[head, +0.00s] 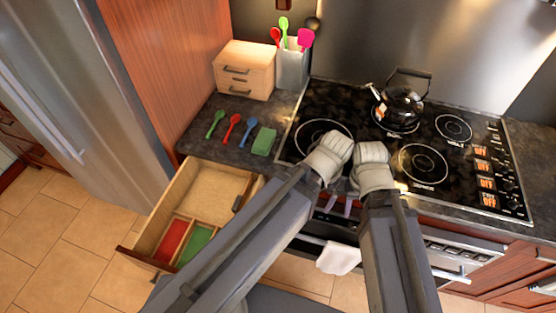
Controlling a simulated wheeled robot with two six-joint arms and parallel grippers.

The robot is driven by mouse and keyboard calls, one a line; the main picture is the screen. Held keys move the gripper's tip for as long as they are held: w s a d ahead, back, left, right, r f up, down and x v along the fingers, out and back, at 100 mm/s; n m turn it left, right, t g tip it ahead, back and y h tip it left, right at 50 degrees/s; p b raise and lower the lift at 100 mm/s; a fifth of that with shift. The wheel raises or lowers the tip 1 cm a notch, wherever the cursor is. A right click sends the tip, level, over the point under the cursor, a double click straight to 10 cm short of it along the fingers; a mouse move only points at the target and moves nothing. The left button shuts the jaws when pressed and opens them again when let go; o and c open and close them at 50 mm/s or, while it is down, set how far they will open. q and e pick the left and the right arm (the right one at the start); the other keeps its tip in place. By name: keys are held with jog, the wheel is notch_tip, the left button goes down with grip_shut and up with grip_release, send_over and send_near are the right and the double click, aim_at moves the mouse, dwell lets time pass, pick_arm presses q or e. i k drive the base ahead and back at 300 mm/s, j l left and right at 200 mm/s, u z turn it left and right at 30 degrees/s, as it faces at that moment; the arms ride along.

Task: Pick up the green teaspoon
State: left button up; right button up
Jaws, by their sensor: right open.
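The green teaspoon (214,123) lies on the dark counter in the head view, at the left end of a row of three spoons. A red spoon (231,128) and a blue spoon (248,131) lie to its right. My right gripper (339,205) is partly hidden between my arms, in front of the stove edge. It is open and well apart from the green teaspoon, to its right and nearer me. My left gripper is hidden behind my left arm.
A green sponge (264,141) lies right of the spoons. A small wooden drawer box (246,70) and a utensil holder (292,68) stand behind. An open drawer (158,215) with red and green compartments juts out below the counter. A kettle (402,101) sits on the stove.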

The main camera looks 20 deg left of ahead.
aim_at(220, 114)
jog(key=u, duration=1.25)
